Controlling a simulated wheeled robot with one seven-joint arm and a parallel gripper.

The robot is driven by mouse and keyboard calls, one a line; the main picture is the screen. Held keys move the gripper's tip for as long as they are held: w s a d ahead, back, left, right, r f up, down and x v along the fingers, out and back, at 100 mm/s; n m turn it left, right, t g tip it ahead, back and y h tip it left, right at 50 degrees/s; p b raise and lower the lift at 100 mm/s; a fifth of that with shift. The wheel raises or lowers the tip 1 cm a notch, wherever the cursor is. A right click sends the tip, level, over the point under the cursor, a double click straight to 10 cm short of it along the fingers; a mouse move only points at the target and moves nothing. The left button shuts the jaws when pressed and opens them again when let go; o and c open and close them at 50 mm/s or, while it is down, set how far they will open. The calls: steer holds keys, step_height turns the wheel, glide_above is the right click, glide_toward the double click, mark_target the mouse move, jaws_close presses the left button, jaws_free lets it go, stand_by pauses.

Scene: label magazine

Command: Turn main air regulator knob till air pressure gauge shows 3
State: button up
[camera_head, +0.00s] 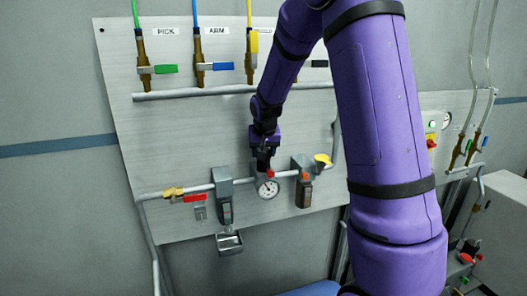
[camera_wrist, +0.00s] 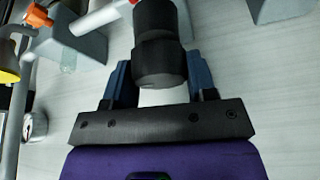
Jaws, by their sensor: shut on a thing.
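The air pressure gauge (camera_head: 267,188), a small white dial, sits on the pipe of the grey panel just below my gripper (camera_head: 264,160) in the head view. Its needle is too small to read. In the wrist view, a black, round, stepped knob (camera_wrist: 158,50) stands between the two blue fingers of my gripper (camera_wrist: 160,75). The fingers are shut on its sides. In the head view my gripper hides the knob.
Grey units flank the gauge: one at left (camera_head: 222,192) and one at right (camera_head: 303,180). A red-handled valve (camera_head: 193,199) is further left. Green (camera_head: 166,69) and blue (camera_head: 224,66) valve handles are above.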

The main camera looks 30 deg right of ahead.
steer(key=shift+n+y, duration=0.4)
steer(key=shift+n, duration=0.7)
steer(key=o, duration=0.9)
steer(key=v, duration=1)
steer(key=shift+s+r, duration=0.3)
steer(key=shift+r, duration=0.05)
